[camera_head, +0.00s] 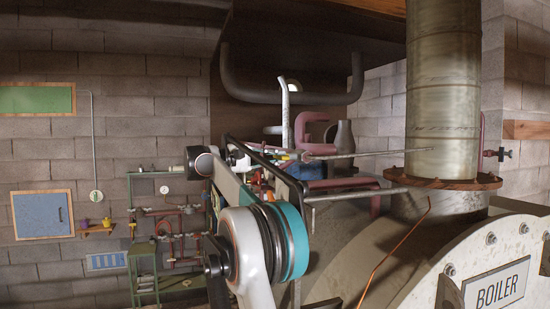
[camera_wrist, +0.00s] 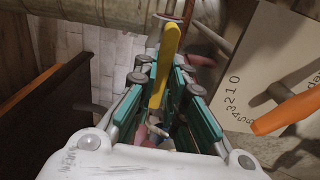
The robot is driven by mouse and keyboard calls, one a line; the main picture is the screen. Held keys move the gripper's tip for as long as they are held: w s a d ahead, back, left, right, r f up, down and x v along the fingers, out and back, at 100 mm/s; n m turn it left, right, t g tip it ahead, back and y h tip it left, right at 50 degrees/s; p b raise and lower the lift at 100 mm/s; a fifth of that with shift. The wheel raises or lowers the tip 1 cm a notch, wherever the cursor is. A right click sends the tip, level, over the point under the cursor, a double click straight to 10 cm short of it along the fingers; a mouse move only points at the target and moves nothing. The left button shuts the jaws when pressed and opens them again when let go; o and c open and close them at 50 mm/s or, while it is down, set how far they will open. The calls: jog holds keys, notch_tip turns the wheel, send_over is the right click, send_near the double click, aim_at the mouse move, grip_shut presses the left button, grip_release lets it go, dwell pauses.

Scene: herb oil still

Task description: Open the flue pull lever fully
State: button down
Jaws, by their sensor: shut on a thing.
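In the wrist view a yellow handle (camera_wrist: 166,62) stands between the two teal fingers of my gripper (camera_wrist: 163,82). The gripper is shut on this handle, and the handle's far end sticks out beyond the fingertips. In the head view a thin grey rod (camera_head: 375,153) runs left from the rusty flue pipe (camera_head: 443,95) towards my gripper, which is mostly hidden behind my arm. I take the yellow handle to be the flue pull lever, but its link to the rod is hidden.
In the head view the boiler (camera_head: 420,265) fills the lower right. A second grey rod (camera_head: 355,194) runs below the first. Pipework (camera_head: 165,225) stands at the left wall.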

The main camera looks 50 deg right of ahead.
jog(key=shift+n, duration=0.4)
jog(key=c, duration=1.7)
grip_release()
jog(key=shift+w, duration=0.1)
jog(key=shift+o, duration=0.2)
jog(key=v, duration=1.2)
